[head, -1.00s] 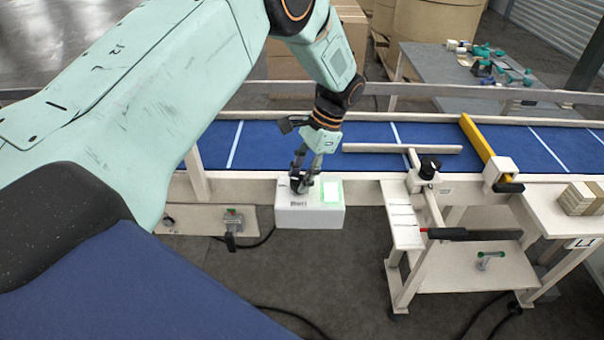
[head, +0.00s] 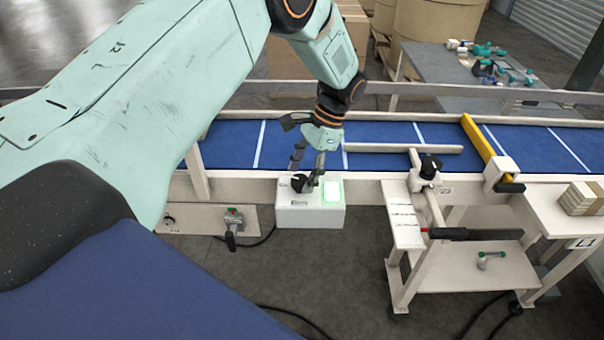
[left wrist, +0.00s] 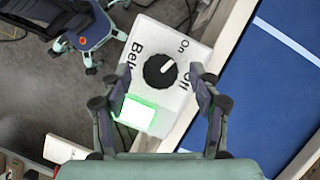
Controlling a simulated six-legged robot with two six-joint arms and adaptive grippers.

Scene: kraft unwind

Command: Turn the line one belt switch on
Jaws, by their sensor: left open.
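The belt switch is a white box (head: 310,215) on the front rail of the blue conveyor, with a black knob (head: 301,183) and a brightly lit green panel (head: 332,190). In the left wrist view the knob (left wrist: 160,71) sits beside the words On and Off, and its white mark points to the upper right. The lit green panel (left wrist: 136,114) lies below it. My left gripper (head: 307,184) is at the knob, its fingers open on either side; they look apart from it in the left wrist view (left wrist: 163,82). My right gripper is not in view.
The blue belt (head: 390,132) with white stripes runs behind the box. A yellow bar (head: 484,140) crosses it at right, near a white stand (head: 404,220). A grey lever unit (head: 233,218) is on the panel left of the box. Cables lie on the floor.

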